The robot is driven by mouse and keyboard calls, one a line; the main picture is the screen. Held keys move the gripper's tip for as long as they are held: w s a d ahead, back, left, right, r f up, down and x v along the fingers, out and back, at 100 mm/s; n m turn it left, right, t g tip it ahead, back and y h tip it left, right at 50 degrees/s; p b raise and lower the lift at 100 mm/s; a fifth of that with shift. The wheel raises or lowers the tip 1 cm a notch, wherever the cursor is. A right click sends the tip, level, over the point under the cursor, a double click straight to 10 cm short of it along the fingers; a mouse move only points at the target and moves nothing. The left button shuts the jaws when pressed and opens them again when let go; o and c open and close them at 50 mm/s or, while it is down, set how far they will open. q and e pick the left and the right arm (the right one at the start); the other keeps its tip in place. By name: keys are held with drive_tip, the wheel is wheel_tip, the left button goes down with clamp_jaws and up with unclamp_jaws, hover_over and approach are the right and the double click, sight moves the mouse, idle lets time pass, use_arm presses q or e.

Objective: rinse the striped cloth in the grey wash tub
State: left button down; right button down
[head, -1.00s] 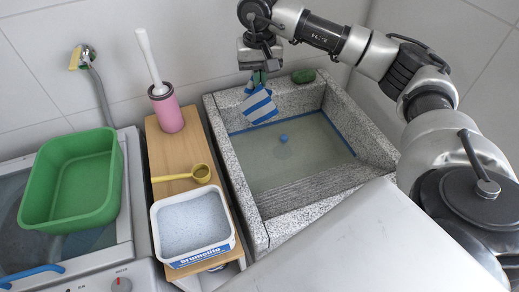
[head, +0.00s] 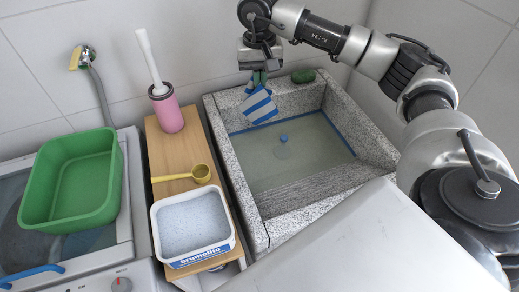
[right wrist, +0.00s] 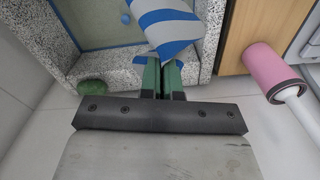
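The blue-and-white striped cloth (head: 259,107) hangs from my right gripper (head: 258,78) over the back left part of the grey wash tub (head: 228,152). The tub is speckled stone and holds cloudy water with a blue line around its inner walls. The cloth looks to be above the water, near the back wall. In the right wrist view, the green fingers of my right gripper (right wrist: 162,78) are closed on the edge of the cloth (right wrist: 166,25). My left gripper is not in view.
A small blue knob (head: 283,138) shows in the tub's water. A green lump (head: 303,76) lies on the back rim. Left of the tub, a wooden board (head: 170,150) bears a pink brush holder (head: 168,112), a yellow scoop (head: 201,173) and a powder box (head: 166,258). A green basin (head: 45,208) stands farther left.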

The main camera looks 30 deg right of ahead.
drive_tip(key=shift+r, duration=0.15)
wheel_tip(320, 180, up, 9)
drive_tip(key=p, duration=0.5)
drive_tip(key=shift+p, duration=0.35)
